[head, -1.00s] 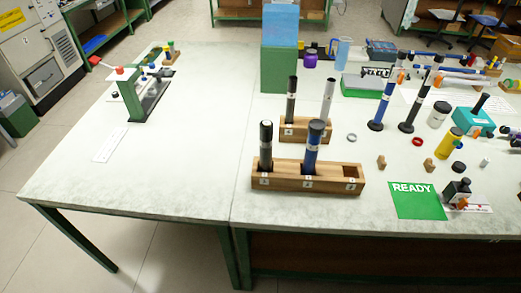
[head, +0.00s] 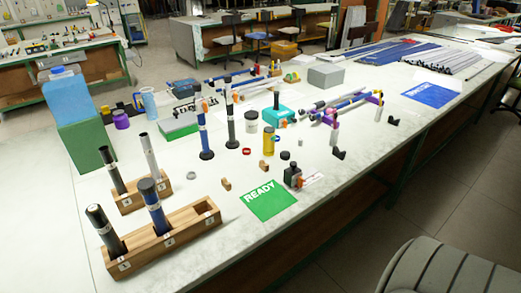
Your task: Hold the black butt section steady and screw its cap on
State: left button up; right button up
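A thick black section (head: 104,230) stands tilted in the left hole of the front wooden rack (head: 207,221), and a blue section (head: 154,207) stands in its middle hole. The right hole is empty. A thinner black section (head: 111,168) and a grey one (head: 150,155) stand in the rear wooden rack (head: 127,203). I cannot tell which black piece is the butt section. Neither of my grippers is in view.
A green READY mat (head: 268,200) lies right of the front rack. Blue (head: 204,135) and black (head: 231,120) uprights, a yellow bottle (head: 268,142) and a small black bottle (head: 293,176) stand behind it. The right front of the table is clear. A grey chair (head: 450,265) is at lower right.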

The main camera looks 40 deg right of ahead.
aim_at(101, 223)
jog(key=i+l, duration=0.1)
jog(key=l, duration=0.3)
jog(key=i+l+z, duration=0.15)
jog(key=l, duration=0.25)
jog(key=i+l, duration=0.1)
jog(key=l, duration=0.3)
jog(key=i+l+z, duration=0.1)
jog(key=l, duration=0.3)
